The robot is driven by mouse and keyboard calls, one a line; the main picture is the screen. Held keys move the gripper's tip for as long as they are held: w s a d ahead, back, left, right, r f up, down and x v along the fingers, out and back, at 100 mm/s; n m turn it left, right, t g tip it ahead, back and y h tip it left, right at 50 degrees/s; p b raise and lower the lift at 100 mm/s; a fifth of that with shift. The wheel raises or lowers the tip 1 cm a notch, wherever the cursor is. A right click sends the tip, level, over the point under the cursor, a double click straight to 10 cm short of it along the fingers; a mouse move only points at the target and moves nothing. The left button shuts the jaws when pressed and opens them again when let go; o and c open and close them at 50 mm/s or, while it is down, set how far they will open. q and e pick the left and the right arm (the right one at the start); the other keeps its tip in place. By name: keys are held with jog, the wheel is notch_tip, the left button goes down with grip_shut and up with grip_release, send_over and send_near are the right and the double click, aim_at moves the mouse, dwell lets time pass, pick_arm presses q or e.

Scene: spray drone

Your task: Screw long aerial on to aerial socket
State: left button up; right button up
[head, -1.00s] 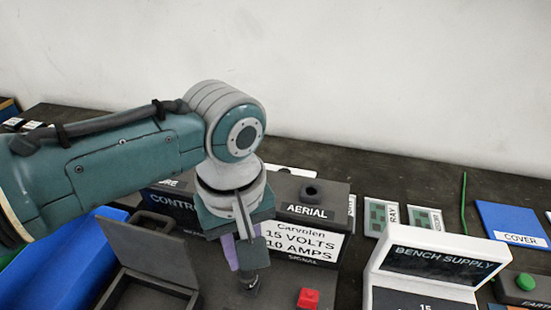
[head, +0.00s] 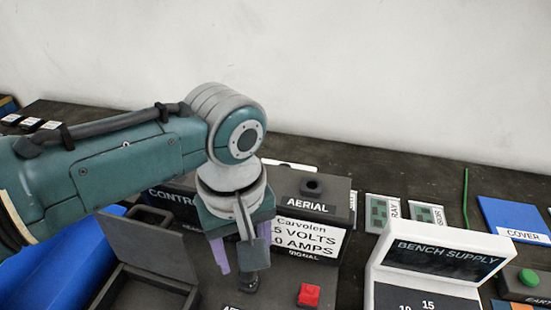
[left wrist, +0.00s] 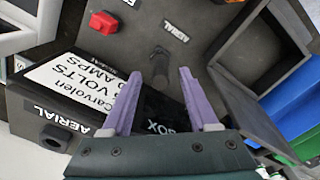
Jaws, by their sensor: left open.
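My left gripper (head: 240,258) is open, pointing down over a dark grey panel. In the left wrist view its two purple fingers (left wrist: 155,85) are spread, with nothing held between them. A short dark round post (left wrist: 160,62) stands on the panel just beyond the fingertips, beside a label reading AERIAL; in the head view its lower end (head: 248,284) shows below the gripper. A dark block (head: 312,186) marked AERIAL has a round hole on top. A thin green upright rod (head: 466,198) stands at the right; I cannot tell whether it is the long aerial. My right gripper is out of view.
A red button (head: 309,294) is right of the gripper. An open-lidded dark box (head: 150,250) and a blue bin (head: 50,262) lie left. The white bench supply (head: 450,240) and blue cover (head: 512,218) are at the right. The wall is behind.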

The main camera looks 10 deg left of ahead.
pick_arm(q)
jog(key=shift+r, duration=0.45)
notch_tip(320, 180, up, 9)
jog(key=p, duration=0.2)
